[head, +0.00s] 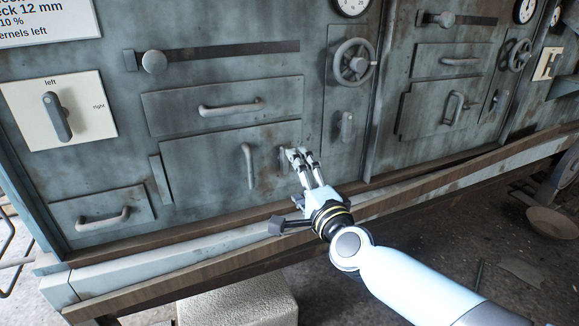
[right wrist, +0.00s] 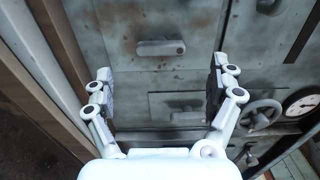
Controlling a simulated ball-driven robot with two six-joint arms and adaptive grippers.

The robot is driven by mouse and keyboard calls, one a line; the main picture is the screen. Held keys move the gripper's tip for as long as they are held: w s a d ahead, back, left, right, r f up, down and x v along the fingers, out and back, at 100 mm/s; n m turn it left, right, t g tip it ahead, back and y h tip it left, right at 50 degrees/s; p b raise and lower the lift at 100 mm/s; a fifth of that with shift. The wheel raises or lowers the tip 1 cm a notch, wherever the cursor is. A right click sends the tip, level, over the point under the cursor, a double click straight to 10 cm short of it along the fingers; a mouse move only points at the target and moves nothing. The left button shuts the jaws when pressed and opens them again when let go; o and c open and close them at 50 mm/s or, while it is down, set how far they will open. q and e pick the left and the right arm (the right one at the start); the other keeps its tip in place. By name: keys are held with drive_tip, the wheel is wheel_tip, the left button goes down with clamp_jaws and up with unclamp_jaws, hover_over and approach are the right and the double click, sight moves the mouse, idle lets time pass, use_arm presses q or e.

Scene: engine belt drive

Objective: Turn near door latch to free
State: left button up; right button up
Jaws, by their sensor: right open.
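The near door (head: 205,170) is a grey-green panel with a vertical bar handle (head: 247,165). The near door latch (head: 284,160) is a small grey lever beside the door's right edge, partly hidden behind my gripper in the head view. In the right wrist view the latch (right wrist: 160,47) shows as a short lever with a round pivot at its right end. My right gripper (head: 299,157) is open in front of it. In the right wrist view its fingers (right wrist: 162,88) are spread wide and empty. My left gripper is not in view.
A similar lever (head: 346,126) sits below the handwheel (head: 355,62) on the panel to the right. A drawer (head: 225,106) is above the door. A wooden ledge (head: 230,260) runs along the cabinet's foot, below my gripper. A left/right switch (head: 57,117) is at far left.

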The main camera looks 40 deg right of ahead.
drive_tip(key=v, duration=0.5)
idle(0.4)
drive_tip(key=s+a+f+n+g+y+p, duration=0.1)
drive_tip(key=s+f+n+g+p, duration=0.3)
drive_tip(key=s+f, duration=0.55)
drive_tip(key=s+a+f+n+g+y+p, duration=0.1)
drive_tip(key=s+f+n+g+y+p, duration=0.15)
drive_tip(key=s+f+n, duration=0.7)
drive_tip(key=s+f+n+g, duration=0.3)
drive_tip(key=s+f+g, duration=0.2)
drive_tip(key=s, duration=0.9)
drive_tip(key=s+f+n+g+p, duration=0.1)
drive_tip(key=s+f+n+g, duration=0.3)
drive_tip(key=s+f, duration=0.7)
drive_tip(key=s+g, duration=0.1)
drive_tip(key=s, duration=0.2)
drive_tip(key=shift+a+f+g, duration=0.25)
drive_tip(key=shift+g, duration=0.1)
drive_tip(key=shift+n+h, duration=0.25)
drive_tip(key=shift+c, duration=0.5)
